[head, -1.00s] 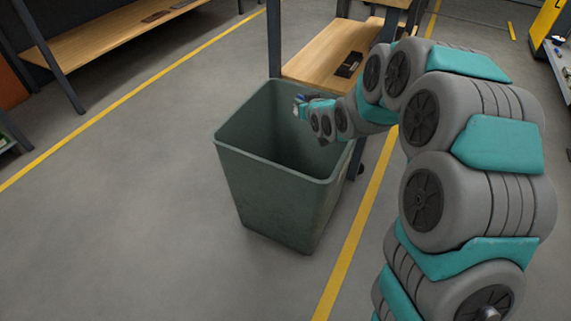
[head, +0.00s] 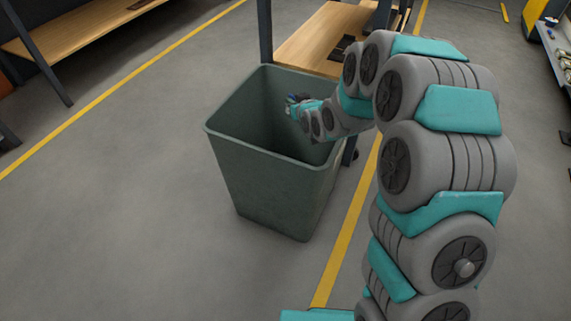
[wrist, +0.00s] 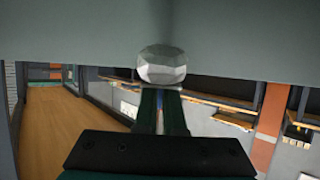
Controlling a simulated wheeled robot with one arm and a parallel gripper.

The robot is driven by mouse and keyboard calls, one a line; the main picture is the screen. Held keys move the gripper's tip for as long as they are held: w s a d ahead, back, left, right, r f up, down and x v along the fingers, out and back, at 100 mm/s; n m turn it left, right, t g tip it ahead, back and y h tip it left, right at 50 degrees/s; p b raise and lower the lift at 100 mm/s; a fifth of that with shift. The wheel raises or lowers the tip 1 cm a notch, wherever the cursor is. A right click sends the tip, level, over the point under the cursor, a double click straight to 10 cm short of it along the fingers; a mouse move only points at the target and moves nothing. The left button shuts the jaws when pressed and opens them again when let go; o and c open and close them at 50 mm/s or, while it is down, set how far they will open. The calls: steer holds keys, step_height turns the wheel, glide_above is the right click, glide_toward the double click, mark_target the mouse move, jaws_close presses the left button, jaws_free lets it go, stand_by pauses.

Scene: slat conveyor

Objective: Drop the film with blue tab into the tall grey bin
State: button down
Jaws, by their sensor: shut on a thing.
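The tall grey bin (head: 270,185) stands upright on the floor in the head view, its open top facing up. My gripper (head: 293,102) is small and dark there, over the bin's opening near its right side. In the wrist view my gripper (wrist: 161,97) is shut on a pale grey, faceted lump, the film (wrist: 162,65), which sits at the fingertips. A thin bluish sliver shows between the fingers; I cannot tell whether it is the blue tab. In the head view the film is too small to make out clearly.
A wooden bench (head: 312,40) with a dark flat item stands just behind the bin, one leg close to its right side. Another wooden shelf (head: 75,32) is at the back left. Yellow lines mark the floor. The floor left of the bin is clear.

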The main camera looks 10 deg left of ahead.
steer(key=c, duration=0.9)
jaws_free()
steer(key=shift+c, duration=0.2)
steer(key=b+v, duration=0.1)
steer(key=v, duration=0.6)
steer(key=shift+s+r, duration=0.2)
steer(key=shift+s, duration=0.15)
steer(key=shift+d, duration=0.15)
